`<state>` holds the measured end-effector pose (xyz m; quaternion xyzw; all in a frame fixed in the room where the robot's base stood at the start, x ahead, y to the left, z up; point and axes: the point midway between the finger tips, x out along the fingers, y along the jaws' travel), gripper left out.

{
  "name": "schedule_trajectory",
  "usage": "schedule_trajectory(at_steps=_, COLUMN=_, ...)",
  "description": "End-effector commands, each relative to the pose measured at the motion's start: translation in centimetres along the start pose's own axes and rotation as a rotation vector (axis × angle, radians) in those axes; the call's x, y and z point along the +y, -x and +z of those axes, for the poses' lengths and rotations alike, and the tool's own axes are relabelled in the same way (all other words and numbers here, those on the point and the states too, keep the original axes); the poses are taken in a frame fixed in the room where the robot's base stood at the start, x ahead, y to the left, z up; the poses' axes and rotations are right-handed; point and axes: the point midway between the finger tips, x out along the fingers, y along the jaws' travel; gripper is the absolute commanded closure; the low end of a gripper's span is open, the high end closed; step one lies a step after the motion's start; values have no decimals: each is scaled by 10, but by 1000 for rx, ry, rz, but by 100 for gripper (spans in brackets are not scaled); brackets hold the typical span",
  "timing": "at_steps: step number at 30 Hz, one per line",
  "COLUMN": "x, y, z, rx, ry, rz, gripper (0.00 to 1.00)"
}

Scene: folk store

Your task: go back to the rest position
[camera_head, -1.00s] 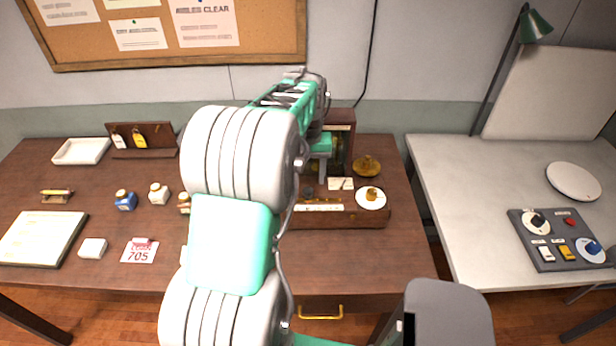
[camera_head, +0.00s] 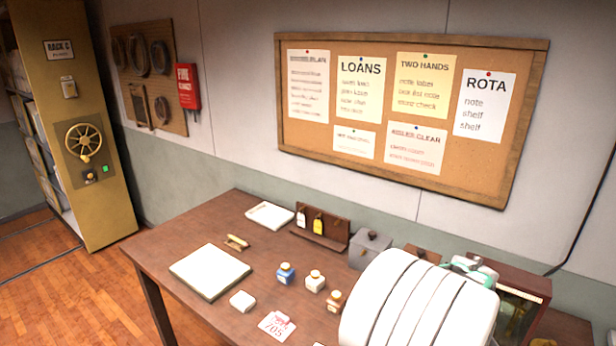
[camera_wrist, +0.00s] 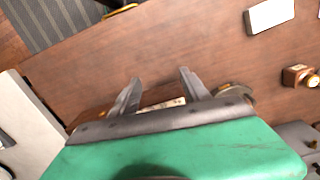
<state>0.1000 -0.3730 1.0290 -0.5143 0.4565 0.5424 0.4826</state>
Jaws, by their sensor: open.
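My gripper (camera_wrist: 160,76) shows in the wrist view, its two grey fingers apart with nothing between their tips. It is above the brown wooden table (camera_wrist: 200,40). Part of a wooden tray with a pale strip (camera_wrist: 165,104) shows beyond the lower part of the fingers. In the head view my white arm links fill the bottom right, and the gripper's fingers cannot be made out there.
On the brown table (camera_head: 190,230) are a notebook (camera_head: 210,270), a blue bottle (camera_head: 285,273), a white block (camera_head: 242,301), a 705 tag (camera_head: 277,326) and a grey box (camera_head: 370,249). A glass-fronted case (camera_head: 518,305) stands near my arm. A pale table (camera_wrist: 25,125) is at left in the wrist view.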

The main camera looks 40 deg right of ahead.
Motion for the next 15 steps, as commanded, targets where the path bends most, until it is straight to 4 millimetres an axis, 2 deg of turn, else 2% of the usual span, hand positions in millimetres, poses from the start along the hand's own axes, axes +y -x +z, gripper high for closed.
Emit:
schedule_trajectory(at_steps=1, x=-22, y=2, z=14, rx=16, ry=55, rz=3, gripper=45)
schedule_trajectory(at_steps=8, x=-120, y=14, z=86, rx=97, ry=375, rz=2, gripper=45)
schedule_trajectory(at_steps=11, x=-164, y=21, z=129, rx=148, ry=569, rz=-13, gripper=45)
schedule_trajectory(at_steps=15, x=-226, y=38, z=200, rx=252, ry=889, rz=-73, gripper=45)
